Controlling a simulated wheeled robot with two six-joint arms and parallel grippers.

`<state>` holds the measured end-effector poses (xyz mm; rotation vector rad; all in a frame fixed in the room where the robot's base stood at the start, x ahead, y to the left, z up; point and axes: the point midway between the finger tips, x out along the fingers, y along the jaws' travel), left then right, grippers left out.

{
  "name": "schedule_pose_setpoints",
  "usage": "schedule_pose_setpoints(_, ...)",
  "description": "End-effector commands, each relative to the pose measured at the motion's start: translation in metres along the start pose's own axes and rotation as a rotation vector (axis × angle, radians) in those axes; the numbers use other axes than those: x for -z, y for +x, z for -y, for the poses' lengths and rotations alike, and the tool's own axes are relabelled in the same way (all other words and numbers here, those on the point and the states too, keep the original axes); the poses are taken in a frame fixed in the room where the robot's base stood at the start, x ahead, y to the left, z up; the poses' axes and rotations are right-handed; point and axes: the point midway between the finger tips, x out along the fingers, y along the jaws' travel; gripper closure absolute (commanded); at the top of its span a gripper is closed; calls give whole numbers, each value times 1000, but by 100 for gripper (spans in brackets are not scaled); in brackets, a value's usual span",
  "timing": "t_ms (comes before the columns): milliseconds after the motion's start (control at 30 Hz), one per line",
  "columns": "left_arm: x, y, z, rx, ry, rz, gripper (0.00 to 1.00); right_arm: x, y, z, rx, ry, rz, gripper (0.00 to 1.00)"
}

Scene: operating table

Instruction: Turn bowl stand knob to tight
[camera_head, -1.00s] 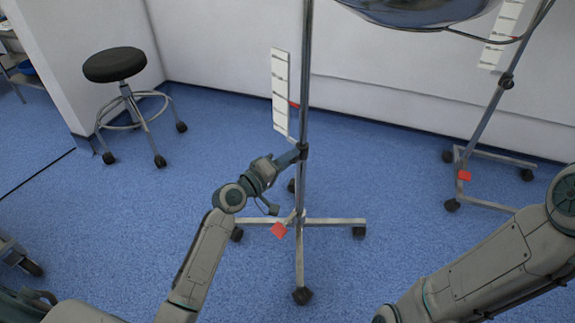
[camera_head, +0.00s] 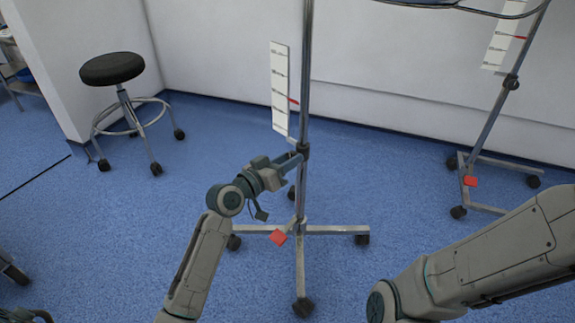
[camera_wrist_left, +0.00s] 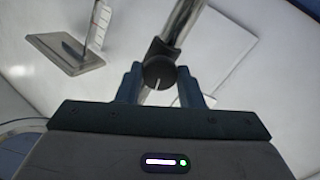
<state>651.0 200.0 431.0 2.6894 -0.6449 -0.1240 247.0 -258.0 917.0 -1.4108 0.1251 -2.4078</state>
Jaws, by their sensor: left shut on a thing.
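The bowl stand (camera_head: 304,80) is a thin upright metal pole on a wheeled base. Its dark knob (camera_wrist_left: 159,72) sits on a collar partway up the pole and has a pale line mark on its face. In the left wrist view the knob is between my left fingers, and the mark points downward and slightly left. My left gripper (camera_head: 297,156) is shut on the knob, reaching it from the left; it also shows in the left wrist view (camera_wrist_left: 159,85). The fingers hide part of the knob in the head view. My right arm shows at lower right, but its gripper is out of view.
A white scale panel (camera_head: 280,88) with a red pointer stands beside the pole. A second wheeled stand (camera_head: 490,120) is at the right. A black stool (camera_head: 112,69) is at the left. Blue floor (camera_head: 400,170) is clear between the stands.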

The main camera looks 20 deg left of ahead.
Motion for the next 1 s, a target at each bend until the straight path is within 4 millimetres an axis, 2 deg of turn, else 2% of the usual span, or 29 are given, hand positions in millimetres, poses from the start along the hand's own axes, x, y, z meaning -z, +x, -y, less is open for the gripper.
schedule_pose_setpoints(400,-2,0,0,0,160,4,89,3,-10,-3,0,-2,17,64)
schedule_pose_setpoints(900,-1,0,0,1,176,4,89,2,-10,-3,0,-2,20,64)
schedule_pose_setpoints(933,-1,0,0,1,175,3,60,2,-10,-3,0,-2,20,64)
schedule_pose_setpoints(1000,-1,0,0,1,175,3,47,2,-10,-3,0,-2,20,64)
